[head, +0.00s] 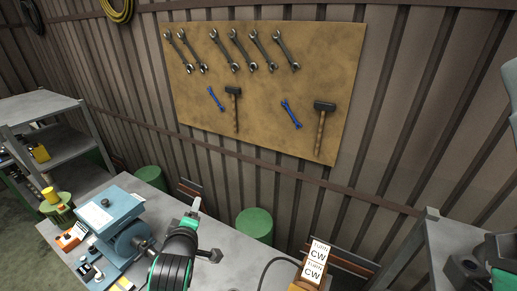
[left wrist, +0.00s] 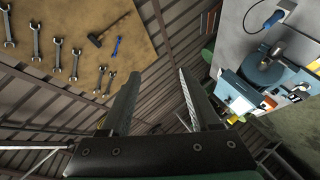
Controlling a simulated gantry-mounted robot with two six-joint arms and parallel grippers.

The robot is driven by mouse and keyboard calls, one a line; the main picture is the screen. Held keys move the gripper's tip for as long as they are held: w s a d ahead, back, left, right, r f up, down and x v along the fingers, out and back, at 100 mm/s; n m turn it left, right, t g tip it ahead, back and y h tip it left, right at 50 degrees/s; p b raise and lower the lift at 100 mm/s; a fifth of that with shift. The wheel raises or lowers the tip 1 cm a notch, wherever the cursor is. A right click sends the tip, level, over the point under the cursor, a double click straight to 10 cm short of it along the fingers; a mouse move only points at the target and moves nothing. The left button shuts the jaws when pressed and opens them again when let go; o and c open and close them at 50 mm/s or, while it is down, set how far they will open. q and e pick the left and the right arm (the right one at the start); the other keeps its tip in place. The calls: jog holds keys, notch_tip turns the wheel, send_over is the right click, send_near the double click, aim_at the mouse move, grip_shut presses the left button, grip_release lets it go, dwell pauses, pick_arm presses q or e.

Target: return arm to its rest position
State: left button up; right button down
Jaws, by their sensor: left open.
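My left gripper (left wrist: 155,88) is open and empty in the left wrist view, its two dark fingers apart with only wall and floor showing between them. In the head view my left arm rises at the bottom, with the left gripper (head: 194,210) above the workbench, right of a blue machine (head: 112,213). The blue machine also shows at the right of the left wrist view (left wrist: 248,88). I see no right gripper in either view.
A tool board (head: 265,85) with wrenches and hammers hangs on the wall. The workbench (head: 228,272) has bare room right of my left arm. A "TURN CW" sign (head: 316,258) stands at its right end. Green drums (head: 255,223) stand behind; shelves (head: 45,108) are left.

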pick_arm(q)
jog(key=s+a+r+m+t, duration=0.15)
jog(key=s+r+t, duration=0.3)
jog(key=r, duration=1.05)
jog(key=s+r+m+t, duration=0.3)
jog(key=s+r+t, duration=0.15)
jog(key=r, duration=0.95)
jog(key=s+d+r+m+t+h, duration=0.1)
jog(key=s+r+m+t+h, duration=0.15)
jog(key=s+r+m, duration=0.5)
jog(key=s+d+r+m+t+h, duration=0.1)
jog(key=s+r+m+t+h, duration=0.3)
jog(key=s, duration=0.6)
notch_tip(320, 180, down, 35)
jog(key=n+g+y+b, duration=0.1)
jog(key=y+b, duration=0.1)
jog(key=b, duration=3.4)
jog(key=shift+w, duration=0.15)
